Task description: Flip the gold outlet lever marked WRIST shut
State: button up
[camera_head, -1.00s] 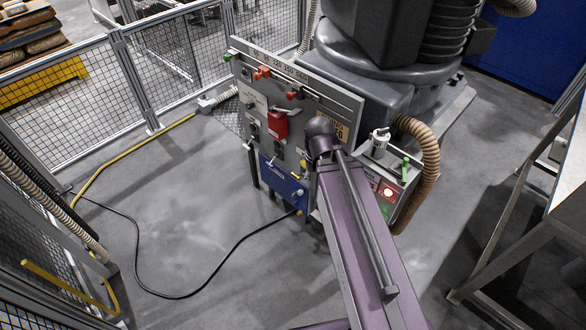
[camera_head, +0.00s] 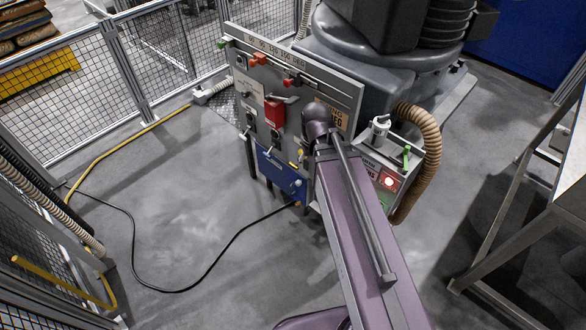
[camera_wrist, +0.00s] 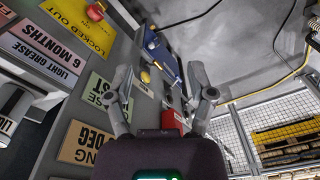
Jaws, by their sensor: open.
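A grey control panel (camera_head: 243,75) stands mid-frame in the head view, with a blue unit (camera_head: 282,180) at its lower edge. Small gold-yellow parts show beside the blue unit (camera_head: 300,156) and below it (camera_head: 297,204). In the wrist view, small gold parts sit by the blue unit (camera_wrist: 150,44), near a yellow round knob (camera_wrist: 146,76). I cannot read a WRIST mark, so I cannot tell which part is that lever. My gripper (camera_wrist: 164,92) is open, its fingers apart with nothing between them, facing the panel. My arm hides it in the head view.
A ribbed tan hose (camera_head: 430,150) curves at the right. A black cable (camera_head: 215,265) lies on the floor. Mesh fencing (camera_head: 160,45) stands behind. Floor left of the panel is mostly clear.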

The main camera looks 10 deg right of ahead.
aim_at(294, 165)
jog(key=w+d+f+n+t+y+b, duration=0.1)
jog(key=w+f+n+t+b, duration=0.3)
jog(key=w+f+b, duration=1.6)
jog(key=shift+w+d+f+n+b, duration=0.15)
jog(key=shift+w+n+b, duration=0.4)
jog(key=shift+n, duration=0.85)
jog(key=shift+w, duration=0.1)
jog(key=shift+f, duration=0.1)
jog(key=b+x, duration=1.2)
jog(key=x, duration=0.1)
jog(key=shift+w+f, duration=0.15)
jog(key=shift+f, duration=0.1)
grip_shut()
